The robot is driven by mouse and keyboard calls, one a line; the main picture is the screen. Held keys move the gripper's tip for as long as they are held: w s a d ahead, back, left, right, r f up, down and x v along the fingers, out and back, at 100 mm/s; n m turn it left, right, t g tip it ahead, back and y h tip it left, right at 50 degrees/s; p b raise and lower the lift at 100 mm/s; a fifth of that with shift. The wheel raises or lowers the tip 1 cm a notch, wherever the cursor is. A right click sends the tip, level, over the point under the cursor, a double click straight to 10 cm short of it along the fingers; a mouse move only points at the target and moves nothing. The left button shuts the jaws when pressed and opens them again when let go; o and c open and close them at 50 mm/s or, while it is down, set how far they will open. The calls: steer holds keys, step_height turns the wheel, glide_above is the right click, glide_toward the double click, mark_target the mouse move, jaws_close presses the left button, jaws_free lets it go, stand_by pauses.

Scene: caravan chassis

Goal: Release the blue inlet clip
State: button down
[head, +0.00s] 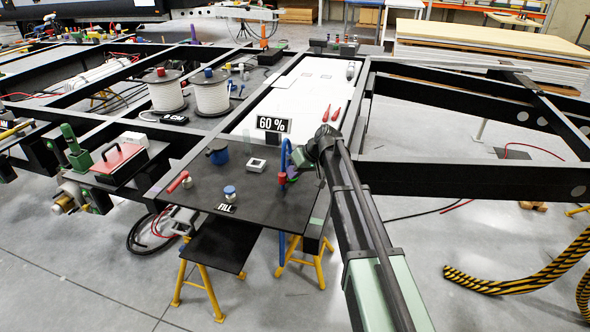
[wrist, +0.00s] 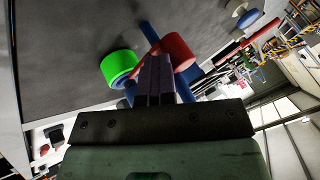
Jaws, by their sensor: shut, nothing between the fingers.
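A blue tube (head: 284,154) stands up from the dark board in the head view, beside my gripper (head: 293,172). In the wrist view my gripper (wrist: 154,76) is shut, its dark fingers together and empty. Just past the fingertips are a red cylinder (wrist: 177,52) at right and a bright green ring-shaped piece (wrist: 119,67) at left. A blue rod (wrist: 150,33) shows beyond the fingertips, and another blue part (wrist: 185,91) shows right of the fingers. The fingers partly hide these blue parts. I cannot tell which is the inlet clip, or whether the fingers touch it.
The dark board (head: 240,185) also bears a blue-and-black pot (head: 218,152), a small white box (head: 257,165), a red-handled piece (head: 178,181), a blue-topped knob (head: 230,192) and a "FILL" label (head: 225,208). A "60 %" sign (head: 272,124) stands behind. Black chassis beams (head: 470,180) run at right.

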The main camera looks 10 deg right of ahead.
steer(key=shift+w+d, duration=0.2)
steer(key=shift+d, duration=0.25)
steer(key=d, duration=0.2)
steer(key=w+d, duration=0.1)
steer(key=shift+d+r+p, duration=0.15)
steer(key=shift+r+p, duration=0.15)
steer(key=p+v, duration=0.7)
steer(key=v, duration=0.2)
steer(key=shift+s, duration=0.25)
steer(key=shift+d, duration=0.1)
